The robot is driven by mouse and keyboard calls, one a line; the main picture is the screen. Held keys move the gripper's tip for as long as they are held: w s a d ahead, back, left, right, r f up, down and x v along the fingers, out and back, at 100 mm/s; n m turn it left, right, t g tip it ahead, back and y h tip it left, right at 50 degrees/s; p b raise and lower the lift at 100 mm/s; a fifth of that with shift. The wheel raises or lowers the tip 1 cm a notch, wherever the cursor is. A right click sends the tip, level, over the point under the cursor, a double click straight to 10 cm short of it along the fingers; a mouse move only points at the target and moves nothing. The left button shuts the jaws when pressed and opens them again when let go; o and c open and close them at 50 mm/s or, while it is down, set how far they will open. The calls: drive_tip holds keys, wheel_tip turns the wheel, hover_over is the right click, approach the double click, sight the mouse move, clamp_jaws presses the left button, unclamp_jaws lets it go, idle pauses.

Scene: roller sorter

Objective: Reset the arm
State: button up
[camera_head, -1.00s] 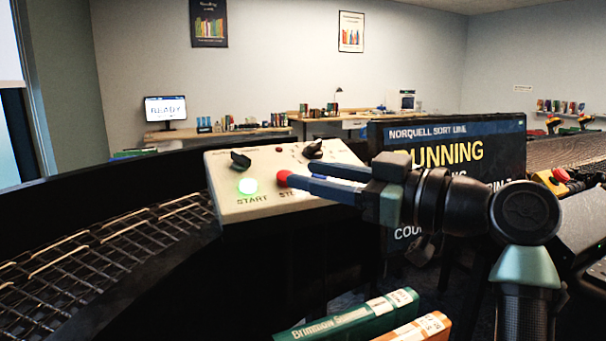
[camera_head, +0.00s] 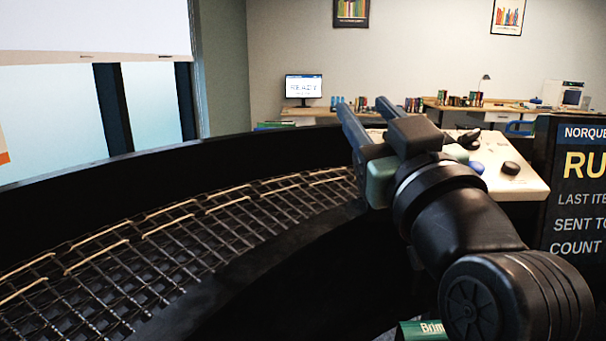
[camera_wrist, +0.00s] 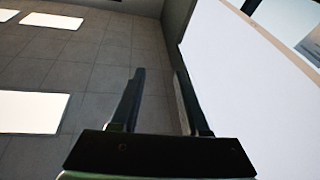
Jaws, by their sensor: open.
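My gripper (camera_head: 354,131) is in the middle of the head view, raised in front of the control panel (camera_head: 524,184). Its two fingers are parallel with a gap between them, and nothing is held. In the wrist view the gripper (camera_wrist: 159,85) also shows open and empty, with ceiling tiles and bright ceiling lights behind it. My arm and gripper hide the left part of the panel. A blue button and black knobs show on the panel's right part.
A curved roller conveyor (camera_head: 200,232) with a dark side wall runs along the left. A dark status screen (camera_head: 582,195) stands at the right. The top of a green book (camera_head: 412,331) shows at the bottom edge. Desks (camera_head: 480,112) stand far behind.

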drive_tip(key=s+a+r+m+t+h, duration=0.1)
drive_tip(key=s+a+r+t, duration=0.15)
drive_tip(key=s, duration=0.25)
drive_tip(key=s+a+r+m+t+h+p, duration=0.1)
drive_tip(key=s+a+r+m+t+h, duration=0.15)
drive_tip(key=s+r, duration=0.2)
drive_tip(key=s+a+r+m+t+h, duration=0.1)
drive_tip(key=s+a+r, duration=0.2)
drive_tip(key=s, duration=0.3)
wheel_tip(320, 180, up, 11)
drive_tip(key=p, duration=1.1)
drive_tip(key=shift+w+d+p, duration=0.25)
drive_tip(key=shift+p, duration=0.05)
drive_tip(key=shift+f+n+y, duration=0.1)
drive_tip(key=shift+n+y, duration=0.15)
